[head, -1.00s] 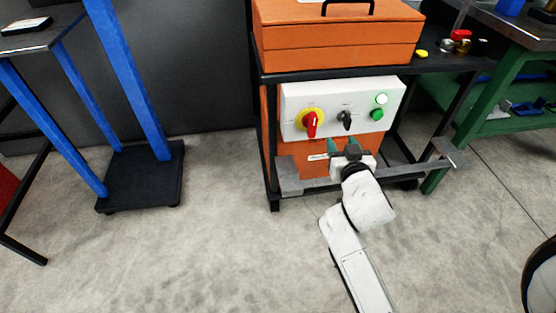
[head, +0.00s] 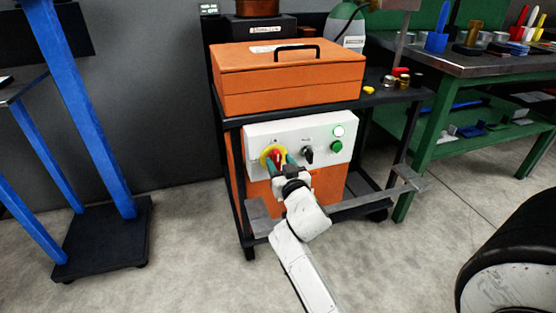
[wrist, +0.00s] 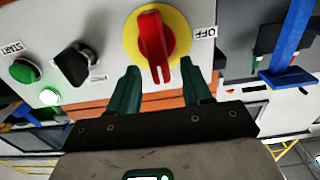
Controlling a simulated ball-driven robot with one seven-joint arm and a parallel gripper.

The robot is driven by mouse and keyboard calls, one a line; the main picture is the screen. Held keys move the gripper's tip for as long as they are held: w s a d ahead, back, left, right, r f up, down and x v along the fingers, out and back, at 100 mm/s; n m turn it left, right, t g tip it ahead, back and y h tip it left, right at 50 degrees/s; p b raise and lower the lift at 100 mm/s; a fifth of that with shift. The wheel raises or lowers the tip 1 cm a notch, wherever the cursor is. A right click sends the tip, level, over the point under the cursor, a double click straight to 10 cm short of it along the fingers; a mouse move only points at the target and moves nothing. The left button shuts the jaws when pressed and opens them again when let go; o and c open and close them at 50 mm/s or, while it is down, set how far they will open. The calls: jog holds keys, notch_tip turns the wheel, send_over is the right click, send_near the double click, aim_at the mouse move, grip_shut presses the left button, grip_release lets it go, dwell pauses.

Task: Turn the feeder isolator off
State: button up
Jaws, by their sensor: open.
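The feeder isolator is a red handle (head: 276,156) on a round yellow plate on the white control panel (head: 318,132). In the wrist view the red handle (wrist: 154,42) stands along the picture's vertical, its slotted end towards my gripper. An OFF label (wrist: 204,33) is beside the yellow plate. My gripper (head: 280,164) is open in front of the isolator. In the wrist view its green fingers (wrist: 160,70) lie on either side of the handle's near end, apart from it. I cannot tell how deep they reach past it.
A black selector knob (head: 307,155) and a green START button (head: 336,146) sit beside the isolator, with a lit lamp (head: 338,131) above the button. An orange toolbox (head: 285,85) stands on the cart above the panel. A grey bar (head: 370,200) runs low across the cart's front.

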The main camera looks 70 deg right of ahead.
jog(key=shift+x, duration=0.9)
grip_shut()
